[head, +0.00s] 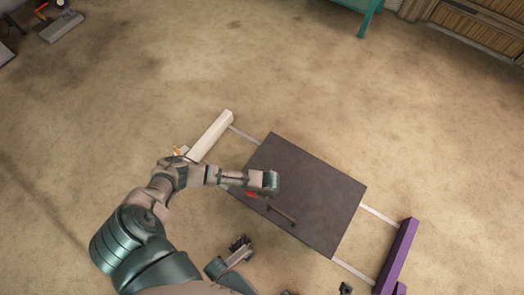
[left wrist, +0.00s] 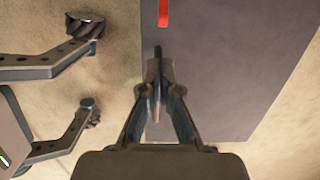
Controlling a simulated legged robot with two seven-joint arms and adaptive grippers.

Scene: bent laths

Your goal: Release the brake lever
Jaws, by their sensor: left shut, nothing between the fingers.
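A dark grey panel (head: 320,190) lies between a white bar and a purple bar; it also fills the middle of the left wrist view (left wrist: 225,70). A dark bar-shaped handle (head: 282,215) is on the panel. A small red piece (head: 251,194) shows beside my left gripper, and a red strip (left wrist: 163,12) is ahead of the fingertips. I cannot tell which part is the brake lever. My left gripper (head: 268,183) is over the panel, its fingers (left wrist: 158,75) shut and empty. My right gripper (left wrist: 88,70) has its fingers spread apart, beside the panel's edge.
The white bar (head: 211,136) and the purple bar (head: 396,257) flank the panel, joined to it by thin pale laths (head: 380,216). A teal stand (head: 366,22) is at the top, and a grey tool-like item (head: 62,26) at top left.

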